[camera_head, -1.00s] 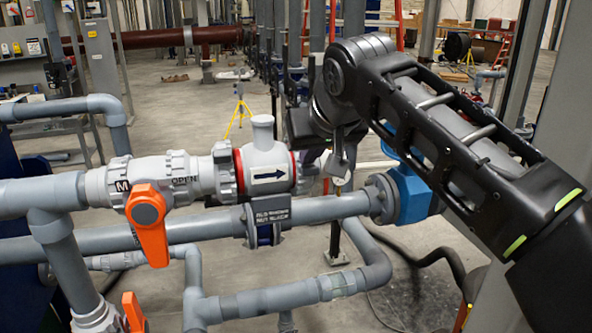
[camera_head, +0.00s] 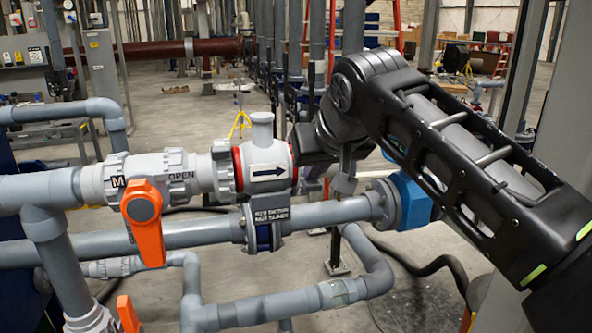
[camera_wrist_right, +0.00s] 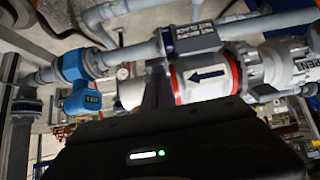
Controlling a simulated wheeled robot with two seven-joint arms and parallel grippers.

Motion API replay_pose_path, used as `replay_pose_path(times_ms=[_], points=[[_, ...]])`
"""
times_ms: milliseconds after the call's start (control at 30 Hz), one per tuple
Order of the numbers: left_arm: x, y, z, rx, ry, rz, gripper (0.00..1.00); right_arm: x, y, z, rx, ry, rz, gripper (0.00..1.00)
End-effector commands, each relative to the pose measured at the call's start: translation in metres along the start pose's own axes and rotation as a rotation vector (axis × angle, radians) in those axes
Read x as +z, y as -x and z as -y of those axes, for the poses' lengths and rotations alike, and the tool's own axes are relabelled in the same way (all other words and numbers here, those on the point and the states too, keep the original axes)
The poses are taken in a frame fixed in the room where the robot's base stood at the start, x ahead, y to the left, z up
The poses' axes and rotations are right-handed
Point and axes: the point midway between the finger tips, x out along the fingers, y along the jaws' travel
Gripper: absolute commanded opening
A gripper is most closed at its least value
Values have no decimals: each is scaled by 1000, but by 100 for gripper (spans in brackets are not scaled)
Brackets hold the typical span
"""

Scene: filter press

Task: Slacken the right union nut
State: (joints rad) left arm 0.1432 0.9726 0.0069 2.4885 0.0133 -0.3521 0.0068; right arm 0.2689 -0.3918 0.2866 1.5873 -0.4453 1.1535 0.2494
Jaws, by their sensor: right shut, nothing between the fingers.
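The grey valve body (camera_head: 265,170) with a black arrow label and red rings sits in the upper pipe line. The right union nut, at the arrow-tip end of the body, is mostly hidden behind my right gripper (camera_head: 306,152) in the head view. In the right wrist view, the turned-over valve body (camera_wrist_right: 208,76) shows its arrow pointing left. The pale nut (camera_wrist_right: 132,92) lies beyond its red ring. A dark finger of my right gripper (camera_wrist_right: 156,88) overlaps the nut's edge; I cannot tell whether it touches. The right gripper is shut and empty. My left gripper is out of view.
An orange-handled ball valve (camera_head: 142,208) marked OPEN is left of the body. Grey pipe loops lie below.

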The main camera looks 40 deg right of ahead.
Motion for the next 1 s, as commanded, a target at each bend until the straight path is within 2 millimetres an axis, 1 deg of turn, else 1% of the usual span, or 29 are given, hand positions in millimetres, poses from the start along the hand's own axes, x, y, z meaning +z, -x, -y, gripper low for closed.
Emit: replay_pose_path(times_ms=[33,367,700,1000], points=[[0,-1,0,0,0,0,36,4,-3,0,1,0,10,0],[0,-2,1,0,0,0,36,4,-3,0,1,0,8,0],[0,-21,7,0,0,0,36,20,-18,-2,1,0,9,0],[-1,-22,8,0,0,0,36,20,-18,-3,1,0,8,0]])
